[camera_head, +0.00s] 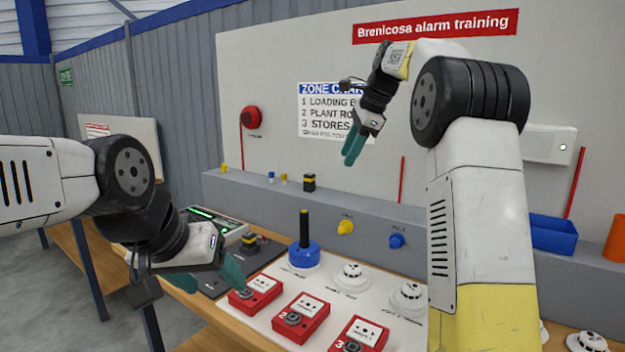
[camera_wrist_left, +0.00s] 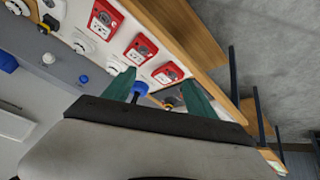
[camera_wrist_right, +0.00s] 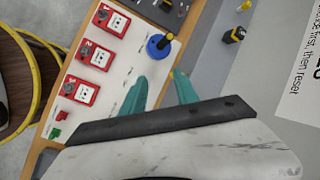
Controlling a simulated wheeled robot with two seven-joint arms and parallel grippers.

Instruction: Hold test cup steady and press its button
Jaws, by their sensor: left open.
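A blue round cup with an upright black handle (camera_head: 304,252), apparently the test cup, stands on the white board behind the red call points. It also shows in the right wrist view (camera_wrist_right: 158,48), with a yellow handle top, and partly behind a finger in the left wrist view (camera_wrist_left: 139,88). Its button cannot be clearly made out. My left gripper (camera_head: 206,283) is open and empty, left of the cup near red call point 1 (camera_head: 262,285). My right gripper (camera_head: 354,147) is open and empty, raised above and right of the cup, fingers pointing down.
Red call points 2 (camera_head: 300,318) and 3 (camera_head: 358,338) line the front. White detectors (camera_head: 352,277) sit right of the cup. A dark panel with green lights (camera_head: 212,222) is left.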

